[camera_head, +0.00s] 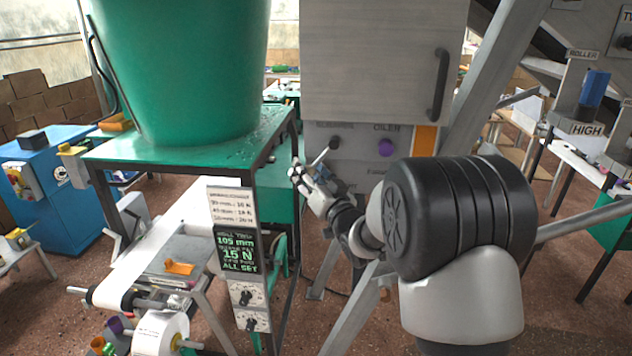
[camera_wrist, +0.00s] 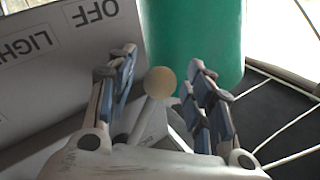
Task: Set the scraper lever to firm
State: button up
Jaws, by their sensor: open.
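The scraper lever (camera_head: 321,156) is on the front of the grey cabinet, below a partly hidden label. Its pale rod slants down and left from a dark pivot. My gripper (camera_head: 300,172) is at the lower left of the lever, with its fingers apart. In the wrist view, a tan ball knob (camera_wrist: 160,80) on a pale rod, which looks like the lever's end, sits between the open fingers of my gripper (camera_wrist: 161,64). I see gaps on both sides of the ball.
A purple oiler knob (camera_head: 386,148) is right of the lever on the grey cabinet (camera_head: 375,60). The panel with LIGHT and OFF lettering (camera_wrist: 60,60) is close to my fingers. A green tub (camera_head: 180,60) on a green-topped frame stands left.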

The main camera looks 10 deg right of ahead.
jog(key=v, duration=1.1)
jog(key=shift+s, duration=0.3)
